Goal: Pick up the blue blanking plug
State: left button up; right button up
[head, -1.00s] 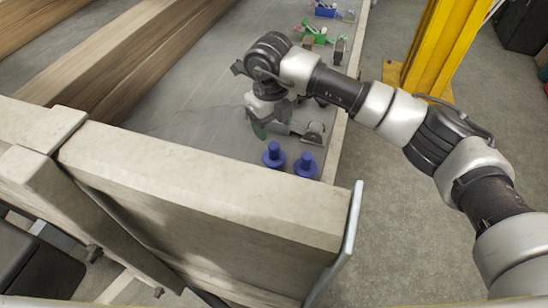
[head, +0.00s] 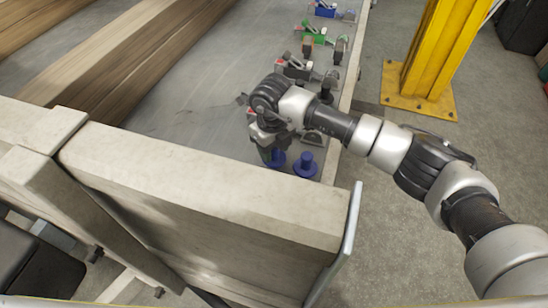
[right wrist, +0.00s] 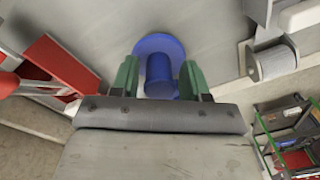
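Two blue plugs, each a round flange with a stem, stand on the grey trailer bed near its front right corner in the head view: a left one (head: 279,160) and a right one (head: 306,166). My right gripper (head: 269,152) is low over the left plug and hides part of it. In the right wrist view a blue plug (right wrist: 159,48) lies between the green fingertips of my right gripper (right wrist: 158,80). The fingers are apart, with the stem between them; the right finger is close to it. My left gripper is not in view.
A wooden front board (head: 200,195) stands just before the plugs. Clamp-like tools (head: 295,65) line the right edge of the bed. A yellow post (head: 430,60) stands on the floor at right. Long timbers (head: 150,55) lie on the left.

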jog(key=c, duration=0.7)
grip_shut()
jog(key=shift+r, duration=0.1)
